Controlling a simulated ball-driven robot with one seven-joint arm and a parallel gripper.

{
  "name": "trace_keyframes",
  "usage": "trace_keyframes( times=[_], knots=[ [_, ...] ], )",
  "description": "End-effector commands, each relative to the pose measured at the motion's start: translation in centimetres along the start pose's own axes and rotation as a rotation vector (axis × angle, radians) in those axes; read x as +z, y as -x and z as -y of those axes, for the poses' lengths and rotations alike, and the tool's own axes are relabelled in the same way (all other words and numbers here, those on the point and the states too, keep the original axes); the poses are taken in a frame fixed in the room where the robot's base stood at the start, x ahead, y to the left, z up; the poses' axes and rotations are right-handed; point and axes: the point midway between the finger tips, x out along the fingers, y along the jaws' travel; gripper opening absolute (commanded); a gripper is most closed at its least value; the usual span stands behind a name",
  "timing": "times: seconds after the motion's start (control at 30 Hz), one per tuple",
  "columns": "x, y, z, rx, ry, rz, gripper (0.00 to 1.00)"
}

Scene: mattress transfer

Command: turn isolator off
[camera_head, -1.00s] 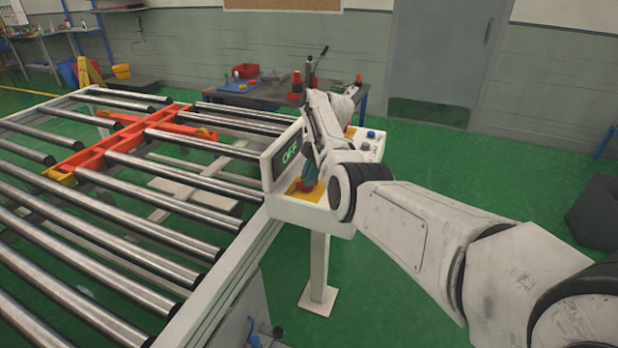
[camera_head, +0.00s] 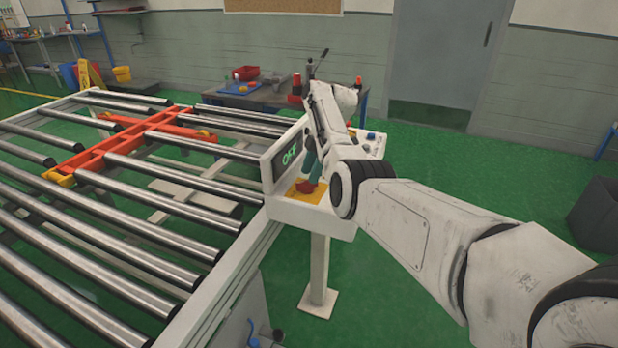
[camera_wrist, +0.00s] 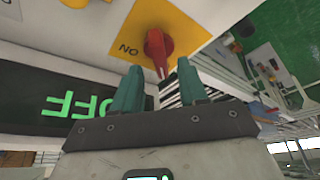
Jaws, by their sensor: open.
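The isolator is a red rotary knob (camera_wrist: 158,46) on a yellow plate (camera_wrist: 190,22) marked "ON" in the wrist view. In the head view the red knob (camera_head: 306,186) shows on the yellow plate at the near end of the white control box (camera_head: 317,222). A display (camera_head: 290,153) beside it reads "OFF" in green; it shows upside down in the wrist view (camera_wrist: 85,106). My gripper (camera_wrist: 156,74) has two teal fingers spread apart, with the knob's tip just beyond the gap between them. Nothing is held. I cannot tell whether a finger touches the knob.
A roller conveyor (camera_head: 120,255) with an orange frame piece (camera_head: 115,148) lies left of the box. Several buttons sit at the box's far end (camera_head: 372,148). A workbench (camera_head: 265,95) stands behind. Green floor is clear to the right, near a dark bin (camera_head: 597,215).

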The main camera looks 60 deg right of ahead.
Motion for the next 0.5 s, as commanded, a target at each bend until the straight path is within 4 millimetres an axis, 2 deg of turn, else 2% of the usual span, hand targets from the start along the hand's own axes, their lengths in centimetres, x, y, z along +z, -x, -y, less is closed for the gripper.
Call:
trace_keyframes(
  times=[0.33,0.5],
  knots=[
    [-0.2,7.0,0.0,0.001,0.001,0.001,0.43],
    [-0.1,8.2,0.0,0.000,0.000,0.000,0.43]
  ],
)
